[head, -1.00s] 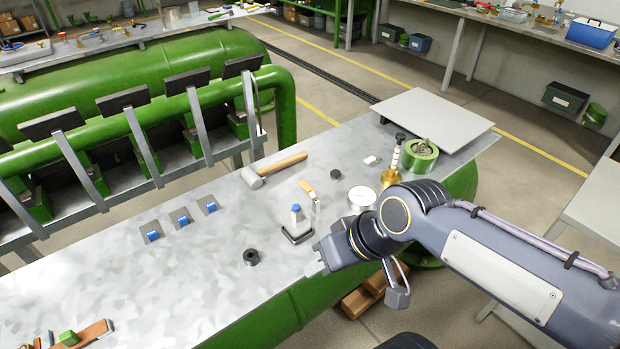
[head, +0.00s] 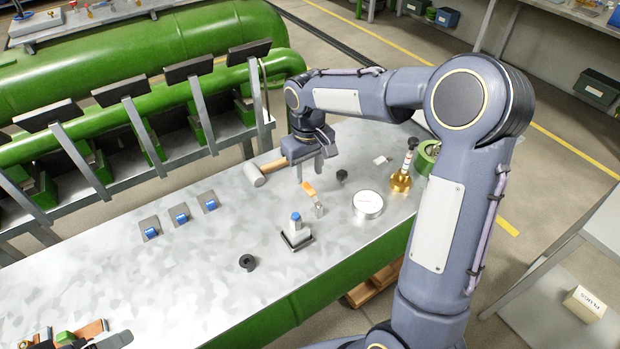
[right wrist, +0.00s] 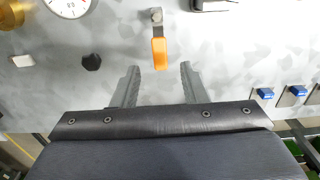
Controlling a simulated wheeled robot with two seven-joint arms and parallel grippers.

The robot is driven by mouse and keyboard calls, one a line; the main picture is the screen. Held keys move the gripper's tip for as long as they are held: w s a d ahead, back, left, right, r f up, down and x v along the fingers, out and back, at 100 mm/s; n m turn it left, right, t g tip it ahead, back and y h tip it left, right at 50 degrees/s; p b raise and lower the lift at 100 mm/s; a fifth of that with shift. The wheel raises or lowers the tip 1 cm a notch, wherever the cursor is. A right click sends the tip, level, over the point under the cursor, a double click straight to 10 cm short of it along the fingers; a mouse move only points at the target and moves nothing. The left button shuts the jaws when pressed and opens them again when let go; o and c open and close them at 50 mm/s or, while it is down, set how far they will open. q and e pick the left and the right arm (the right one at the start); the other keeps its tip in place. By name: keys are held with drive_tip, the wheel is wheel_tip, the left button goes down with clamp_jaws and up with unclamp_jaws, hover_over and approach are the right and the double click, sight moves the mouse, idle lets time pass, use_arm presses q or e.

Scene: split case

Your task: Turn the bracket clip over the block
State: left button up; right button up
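A small metal clip with an orange handle (head: 309,188), which looks like the bracket clip, lies on the grey metal bench. In the right wrist view its orange handle (right wrist: 158,54) points toward my gripper. A pale block with a blue top (head: 296,227) stands on a dark base in front of it; I cannot tell if this is the task's block. My right gripper (head: 309,172) is above the bench behind the clip, fingers pointing down. In the right wrist view it (right wrist: 159,72) is open, with the handle's end between the fingertips in the picture; no contact is clear. My left gripper is not in view.
A mallet (head: 256,177) lies close to the right gripper. A round white gauge (head: 368,204), a brass piece (head: 400,181) and a black knob (head: 342,175) stand to the right. A black ring (head: 247,262) is at the front. Blue-marked plates (head: 180,213) are left.

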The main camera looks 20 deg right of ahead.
sight(308, 187)
drive_tip(key=shift+f, duration=2.3)
drive_tip(key=shift+c, duration=0.4)
clamp_jaws()
